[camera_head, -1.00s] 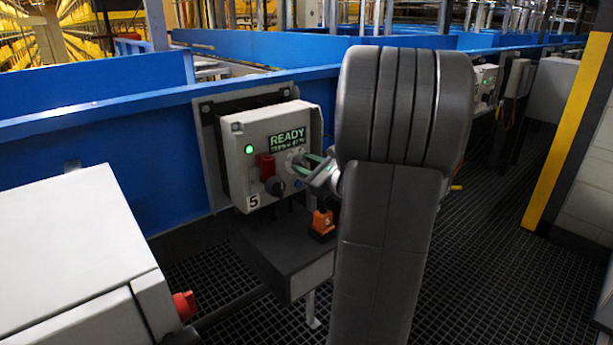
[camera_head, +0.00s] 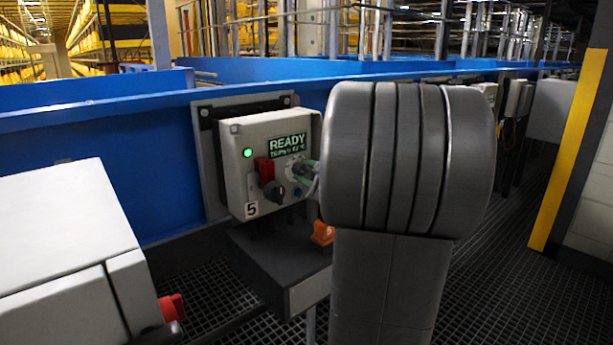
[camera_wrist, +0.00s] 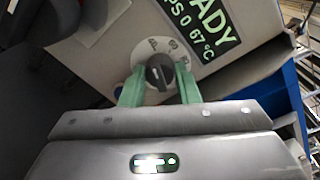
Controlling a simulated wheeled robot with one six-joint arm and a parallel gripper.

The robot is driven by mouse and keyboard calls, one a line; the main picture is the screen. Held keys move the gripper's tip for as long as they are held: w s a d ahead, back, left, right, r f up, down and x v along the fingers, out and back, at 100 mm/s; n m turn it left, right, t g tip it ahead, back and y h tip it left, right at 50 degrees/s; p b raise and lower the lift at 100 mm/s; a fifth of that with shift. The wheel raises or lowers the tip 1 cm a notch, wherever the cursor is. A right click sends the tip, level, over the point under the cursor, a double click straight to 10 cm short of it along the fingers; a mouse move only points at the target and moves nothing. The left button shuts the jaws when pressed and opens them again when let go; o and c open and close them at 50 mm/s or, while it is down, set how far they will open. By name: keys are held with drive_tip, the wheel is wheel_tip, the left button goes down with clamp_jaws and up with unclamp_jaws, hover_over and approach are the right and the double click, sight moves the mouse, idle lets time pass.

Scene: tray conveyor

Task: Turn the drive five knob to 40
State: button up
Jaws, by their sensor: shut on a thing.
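The drive five box (camera_head: 234,175) is a light grey cabinet marked 5, with a green lamp and a display (camera_head: 287,145) reading READY. In the wrist view the speed knob (camera_wrist: 159,73) is a dark round knob on a pale dial with numbers around its upper rim; its exact setting is too small to read. My gripper (camera_wrist: 160,92) has green fingers on either side of the knob and is shut on it. In the head view my gripper (camera_head: 307,171) is at the right of the box face, mostly hidden by my arm.
A red switch (camera_head: 265,170) and a black rotary knob (camera_head: 274,191) sit left of the gripper on the same face. An orange device (camera_head: 322,233) is below. A blue conveyor wall (camera_head: 130,180) runs behind. A grey cabinet (camera_head: 65,220) stands at the left.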

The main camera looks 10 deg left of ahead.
drive_tip(key=shift+f, duration=0.1)
drive_tip(key=o, duration=1)
drive_tip(key=shift+c, duration=0.2)
drive_tip(key=p+v, duration=0.3)
drive_tip(key=v, duration=1.1)
drive_tip(key=shift+w+a, duration=0.1)
drive_tip(key=b+x, duration=0.3)
drive_tip(key=x, duration=1)
drive_tip(key=shift+w+a, duration=0.25)
drive_tip(key=shift+a, duration=0.05)
